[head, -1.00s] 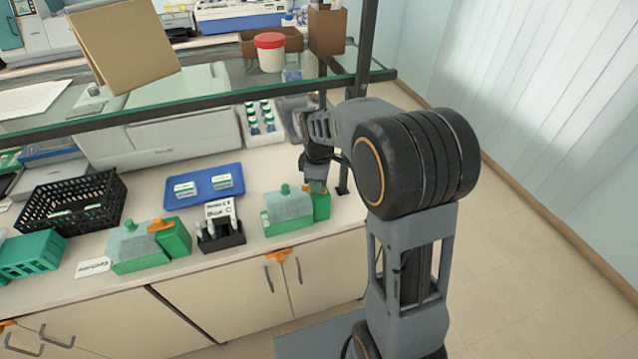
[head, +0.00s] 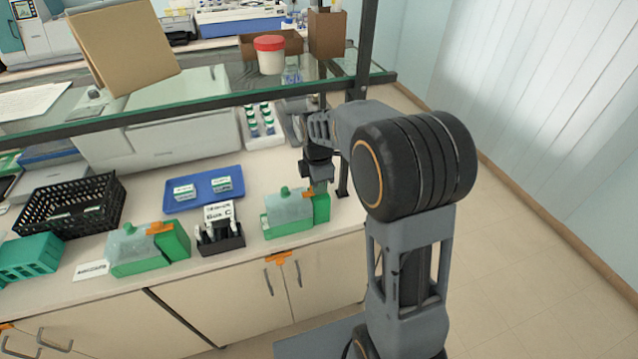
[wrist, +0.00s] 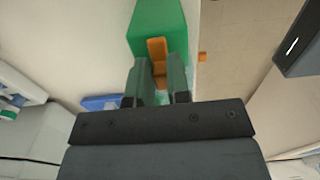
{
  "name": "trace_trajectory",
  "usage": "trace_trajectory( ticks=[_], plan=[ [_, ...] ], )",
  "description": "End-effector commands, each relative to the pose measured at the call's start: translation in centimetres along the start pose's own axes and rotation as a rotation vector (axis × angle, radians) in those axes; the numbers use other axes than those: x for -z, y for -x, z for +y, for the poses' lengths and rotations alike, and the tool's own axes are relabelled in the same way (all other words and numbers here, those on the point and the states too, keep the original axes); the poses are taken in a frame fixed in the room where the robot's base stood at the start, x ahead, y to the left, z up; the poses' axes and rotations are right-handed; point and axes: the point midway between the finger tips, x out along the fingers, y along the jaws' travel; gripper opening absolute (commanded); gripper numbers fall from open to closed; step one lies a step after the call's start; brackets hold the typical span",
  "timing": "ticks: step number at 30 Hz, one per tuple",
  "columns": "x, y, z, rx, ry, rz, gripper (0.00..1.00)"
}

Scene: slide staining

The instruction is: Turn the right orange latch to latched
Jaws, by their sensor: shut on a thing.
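The right green box (head: 288,215) has a pale, clear-looking front part with a green knob. Its orange latch (wrist: 157,50) shows in the wrist view, against the green side of the box (wrist: 158,15). My gripper (head: 320,188) is at the right end of this box. The wrist view shows my gripper (wrist: 160,80) with its two fingers on either side of the latch's near part, shut on it.
A black rack with white cards (head: 221,240) stands between the boxes. A blue tray (head: 203,190) lies behind it, and a black basket (head: 70,205) stands at left. The glass shelf (head: 215,95) and its dark post (head: 366,50) are close to my arm.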

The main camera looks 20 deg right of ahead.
Motion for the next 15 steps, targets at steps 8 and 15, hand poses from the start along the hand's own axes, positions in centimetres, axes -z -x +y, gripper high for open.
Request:
trace_trajectory(
  ticks=[8, 15],
  plan=[
    [0.04, 0.04, 0.03, -0.001, 0.003, 0.001, 0.00],
    [0.03, 0.04, 0.03, -0.001, 0.003, 0.001, 0.30]
  ],
)
